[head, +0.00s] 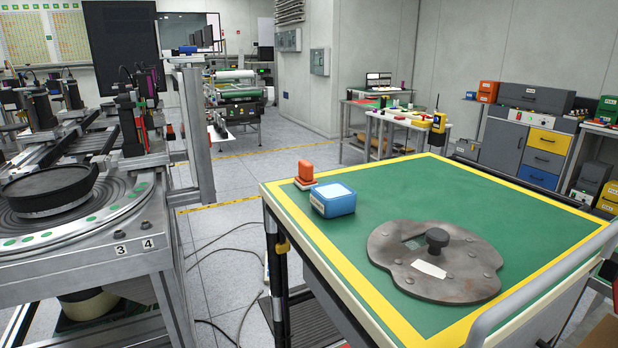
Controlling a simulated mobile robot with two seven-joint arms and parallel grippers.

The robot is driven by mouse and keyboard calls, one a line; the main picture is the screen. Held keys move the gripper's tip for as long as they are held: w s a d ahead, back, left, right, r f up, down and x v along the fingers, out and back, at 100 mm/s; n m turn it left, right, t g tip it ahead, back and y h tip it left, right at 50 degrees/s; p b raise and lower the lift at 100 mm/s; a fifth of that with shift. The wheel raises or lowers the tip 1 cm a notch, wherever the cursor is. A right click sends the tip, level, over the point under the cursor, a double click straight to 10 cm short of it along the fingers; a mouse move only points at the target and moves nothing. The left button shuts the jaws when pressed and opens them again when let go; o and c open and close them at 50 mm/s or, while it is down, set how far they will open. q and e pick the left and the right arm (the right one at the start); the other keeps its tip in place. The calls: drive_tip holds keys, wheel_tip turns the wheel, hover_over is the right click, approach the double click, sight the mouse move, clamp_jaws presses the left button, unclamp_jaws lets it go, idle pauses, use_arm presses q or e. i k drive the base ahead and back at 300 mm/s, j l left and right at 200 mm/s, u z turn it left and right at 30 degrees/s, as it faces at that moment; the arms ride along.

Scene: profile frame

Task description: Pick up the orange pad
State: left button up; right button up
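In the head view an orange pad (305,171) stands upright at the far left corner of the green-topped table (400,196). It seems to rest on a flat red base whose details are too small to tell. A blue box with a pale top (332,200) sits just in front of it and to its right, close beside it. Neither of my grippers shows in this view.
A grey metal plate with a dark knob (436,262) lies on the table's front right part. The table's middle and back are clear. A metal rail (545,285) runs along its right front edge. A round-platform machine (70,215) stands left, with cables (240,270) on the floor between.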

sight(306, 180)
drive_tip(key=i+j+z, duration=0.1)
drive_tip(key=z, duration=0.9)
drive_tip(key=j+z, duration=0.35)
drive_tip(key=k+j+z, duration=0.1)
drive_tip(key=j+z, duration=0.3)
drive_tip(key=j, duration=0.35)
drive_tip(key=k+j+z, duration=0.15)
drive_tip(key=j, duration=0.5)
drive_tip(key=k+z, duration=0.05)
